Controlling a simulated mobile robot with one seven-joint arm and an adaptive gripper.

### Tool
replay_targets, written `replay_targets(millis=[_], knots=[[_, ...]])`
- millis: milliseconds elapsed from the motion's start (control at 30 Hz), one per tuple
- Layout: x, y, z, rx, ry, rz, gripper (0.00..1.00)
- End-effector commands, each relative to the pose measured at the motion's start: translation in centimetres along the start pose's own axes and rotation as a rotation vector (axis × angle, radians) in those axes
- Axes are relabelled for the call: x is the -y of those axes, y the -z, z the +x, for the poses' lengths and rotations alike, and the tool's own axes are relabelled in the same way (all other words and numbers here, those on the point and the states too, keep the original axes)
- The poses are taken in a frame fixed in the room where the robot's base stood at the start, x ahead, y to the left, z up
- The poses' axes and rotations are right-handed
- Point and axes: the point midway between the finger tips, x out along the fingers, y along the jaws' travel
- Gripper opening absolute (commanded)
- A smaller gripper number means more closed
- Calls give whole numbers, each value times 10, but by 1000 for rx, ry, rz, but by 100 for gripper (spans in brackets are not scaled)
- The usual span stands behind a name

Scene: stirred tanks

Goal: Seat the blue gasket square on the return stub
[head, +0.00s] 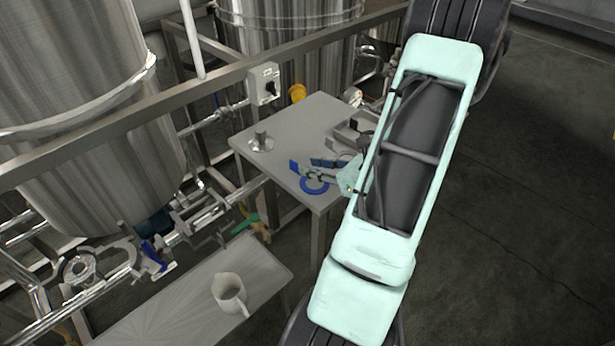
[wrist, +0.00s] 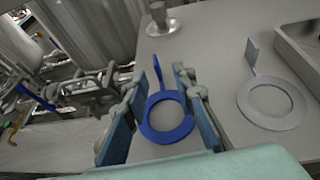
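The blue gasket (wrist: 148,128), a flat ring with an upright tab, lies on the grey table in the wrist view. In the head view its ring (head: 314,189) shows near the table's front corner. My gripper (wrist: 160,84) is open, with one finger on each side of the gasket's tab. In the head view my gripper (head: 318,171) is low over the ring; whether a finger touches it I cannot tell. A short metal stub on a round flange (wrist: 161,27), likely the return stub, stands upright beyond the gasket; it is bare, and also shows in the head view (head: 261,142).
A grey ring with a tab (wrist: 272,102) lies right of the blue gasket. A metal tray (wrist: 304,50) stands at the right edge. Pipes and valves (wrist: 85,95) lie left of the table. A white jug (head: 229,294) stands on a lower bench. The tabletop around the stub is clear.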

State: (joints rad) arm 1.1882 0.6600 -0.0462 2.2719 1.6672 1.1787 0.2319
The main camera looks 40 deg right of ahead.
Motion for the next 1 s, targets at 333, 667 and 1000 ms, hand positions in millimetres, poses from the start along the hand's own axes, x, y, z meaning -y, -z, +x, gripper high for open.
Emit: replay_targets(millis=[333,667,1000], knots=[[-6,-5,37,-1,-5,-2,25],[-6,-5,65,-2,-1,-3,25],[-6,-5,64,-2,0,-3,4]])
